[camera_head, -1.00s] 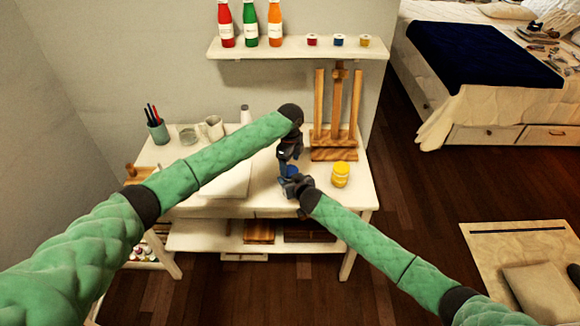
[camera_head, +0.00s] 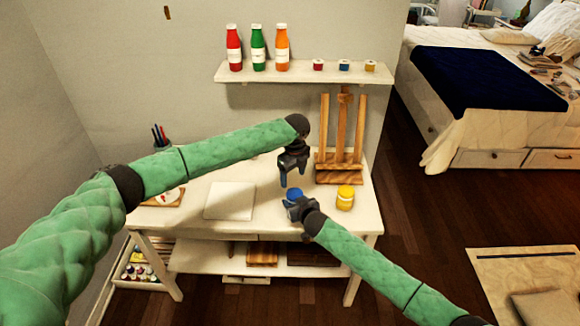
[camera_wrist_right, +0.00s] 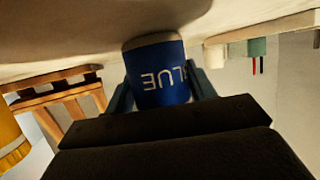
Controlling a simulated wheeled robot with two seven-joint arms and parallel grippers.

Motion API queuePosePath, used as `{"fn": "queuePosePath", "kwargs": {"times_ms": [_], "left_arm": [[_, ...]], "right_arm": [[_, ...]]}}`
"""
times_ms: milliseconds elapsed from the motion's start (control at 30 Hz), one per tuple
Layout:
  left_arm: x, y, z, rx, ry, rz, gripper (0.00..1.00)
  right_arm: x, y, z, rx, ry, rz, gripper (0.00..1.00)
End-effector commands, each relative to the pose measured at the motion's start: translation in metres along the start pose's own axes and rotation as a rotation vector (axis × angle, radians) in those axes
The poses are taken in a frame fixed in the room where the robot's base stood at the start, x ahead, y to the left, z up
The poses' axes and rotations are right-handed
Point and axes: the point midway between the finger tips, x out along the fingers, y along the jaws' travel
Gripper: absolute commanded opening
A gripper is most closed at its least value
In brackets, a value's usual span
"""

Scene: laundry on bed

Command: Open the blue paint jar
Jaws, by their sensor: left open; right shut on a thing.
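The blue paint jar (camera_head: 293,193) stands near the front edge of the white table (camera_head: 258,222). My right gripper (camera_head: 293,204) is shut on its side. The right wrist view is upside down; there the jar (camera_wrist_right: 157,80) shows its BLUE label between the two fingers (camera_wrist_right: 160,92), its base end close to the tabletop. My left gripper (camera_head: 292,178) is open above the jar, fingers pointing down, with nothing seen between them. Only a blue top shows in the head view; I cannot tell whether the lid is loose.
A yellow jar (camera_head: 345,198) stands right of the blue one. A wooden easel (camera_head: 340,165) is behind it. A pale flat sheet (camera_head: 230,200) lies to the left. Bottles (camera_head: 257,50) and small jars (camera_head: 344,65) stand on the wall shelf (camera_head: 300,75).

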Motion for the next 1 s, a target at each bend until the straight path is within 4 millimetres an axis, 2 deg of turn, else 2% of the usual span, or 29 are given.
{"fn": "queuePosePath", "kwargs": {"times_ms": [233, 700, 1000], "left_arm": [[0.005, -0.004, -0.005, 0.056, 0.025, -0.018, 0.73], [0.064, -0.005, -0.006, 0.056, 0.024, -0.018, 0.73], [0.078, -0.005, -0.006, 0.055, 0.024, -0.019, 0.73]], "right_arm": [[0.000, 0.000, 0.000, 0.000, 0.000, 0.000, 0.00], [0.000, 0.000, 0.000, 0.000, 0.000, 0.000, 0.00], [0.000, 0.000, 0.000, 0.000, 0.000, 0.000, 0.00]]}}
